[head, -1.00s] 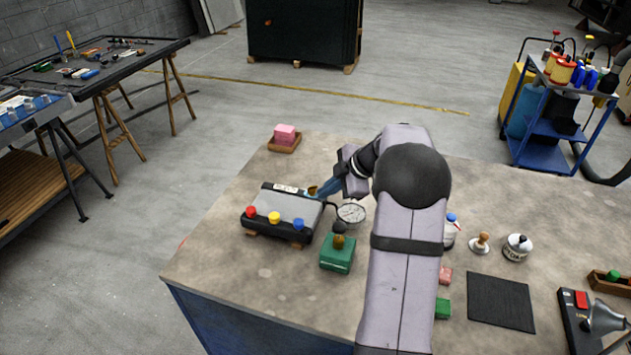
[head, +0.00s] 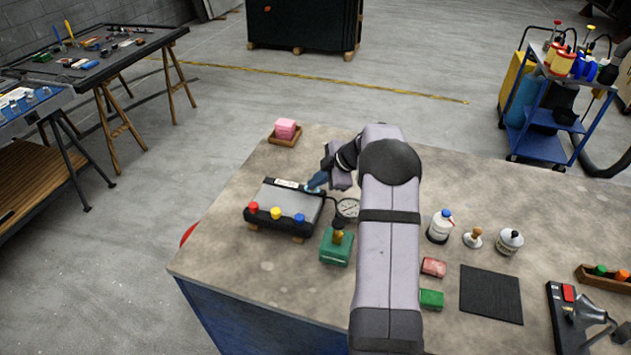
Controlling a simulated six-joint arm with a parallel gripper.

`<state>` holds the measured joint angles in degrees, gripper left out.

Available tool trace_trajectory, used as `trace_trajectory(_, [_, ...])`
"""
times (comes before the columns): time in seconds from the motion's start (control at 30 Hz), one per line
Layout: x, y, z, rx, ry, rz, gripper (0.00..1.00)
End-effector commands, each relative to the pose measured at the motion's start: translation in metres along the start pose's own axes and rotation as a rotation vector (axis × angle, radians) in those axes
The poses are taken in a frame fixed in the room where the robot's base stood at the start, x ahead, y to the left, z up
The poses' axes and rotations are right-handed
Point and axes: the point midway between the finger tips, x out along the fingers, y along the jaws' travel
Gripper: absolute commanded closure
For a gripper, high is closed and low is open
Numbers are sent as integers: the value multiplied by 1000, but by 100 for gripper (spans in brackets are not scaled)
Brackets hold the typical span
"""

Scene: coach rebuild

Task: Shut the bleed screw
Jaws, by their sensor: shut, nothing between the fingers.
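A grey block unit (head: 287,200) with a dark frame lies on the bench, with red, yellow and blue caps along its front edge. The bleed screw cannot be made out now; the fingers cover the corner where a small brass-coloured fitting showed earlier. I cannot tell whether the fingers touch the unit. A round dial gauge (head: 347,208) sits just right of the unit, partly behind my arm.
A green block (head: 336,248) with a brass and dark top stands in front of the gauge. A pink block (head: 286,129) is in a wooden tray behind.

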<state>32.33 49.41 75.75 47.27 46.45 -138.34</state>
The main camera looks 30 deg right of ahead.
Motion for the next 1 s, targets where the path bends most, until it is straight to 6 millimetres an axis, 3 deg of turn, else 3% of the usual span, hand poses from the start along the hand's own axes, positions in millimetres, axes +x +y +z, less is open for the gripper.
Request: trace_trajectory(1.0, [6,6,-2,104,-59,59,100])
